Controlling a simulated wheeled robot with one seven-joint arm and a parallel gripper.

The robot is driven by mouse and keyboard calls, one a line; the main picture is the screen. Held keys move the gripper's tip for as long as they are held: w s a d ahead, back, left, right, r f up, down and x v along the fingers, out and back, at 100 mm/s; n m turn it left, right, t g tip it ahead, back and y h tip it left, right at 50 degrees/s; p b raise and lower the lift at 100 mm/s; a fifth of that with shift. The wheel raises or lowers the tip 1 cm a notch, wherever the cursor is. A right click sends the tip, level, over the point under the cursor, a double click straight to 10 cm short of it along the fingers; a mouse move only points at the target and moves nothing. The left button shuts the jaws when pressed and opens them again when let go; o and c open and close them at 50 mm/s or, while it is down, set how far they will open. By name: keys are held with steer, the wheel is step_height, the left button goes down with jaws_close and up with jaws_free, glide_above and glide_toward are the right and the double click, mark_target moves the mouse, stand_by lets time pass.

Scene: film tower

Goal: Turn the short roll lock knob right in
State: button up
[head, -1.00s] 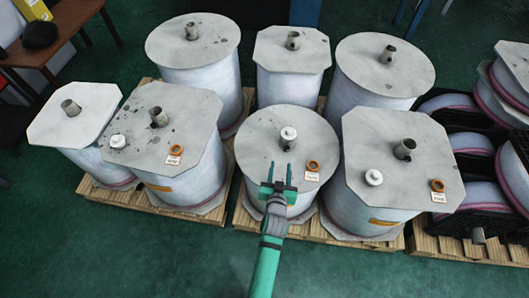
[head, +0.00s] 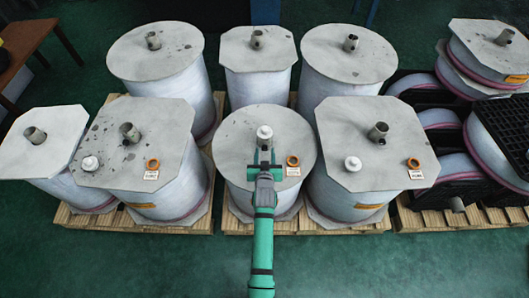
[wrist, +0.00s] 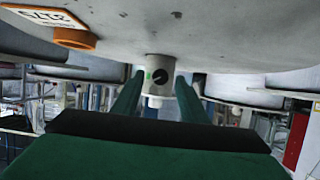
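The front middle roll (head: 240,150) has a round grey top plate with a white knob (head: 264,132) on it. My gripper (head: 265,157) is over the near part of this plate, just in front of the knob. In the wrist view the scene is upside down. The knob (wrist: 160,74) there has a dark round spot and a small green mark. My gripper's two green fingers (wrist: 158,100) are open, one to each side of the knob in the picture. I cannot tell whether they touch it. Nothing shows which roll is the short one.
White knobs also stand on the front left roll (head: 90,163) and front right roll (head: 353,163). An orange ring (head: 293,160) with a label lies right of my gripper. Metal stubs rise from other rolls. Green floor is free in front of the pallets.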

steer(key=shift+w+f, duration=0.2)
steer(key=shift+w, duration=0.35)
steer(key=shift+s, duration=0.15)
jaws_close()
steer(key=shift+m, duration=0.3)
steer(key=shift+d+m+y, duration=0.15)
steer(key=shift+m+y, duration=0.6)
steer(key=shift+m, duration=0.1)
steer(key=shift+d+m+y, duration=0.1)
steer(key=shift+m+y, duration=0.65)
steer(key=shift+m, duration=0.1)
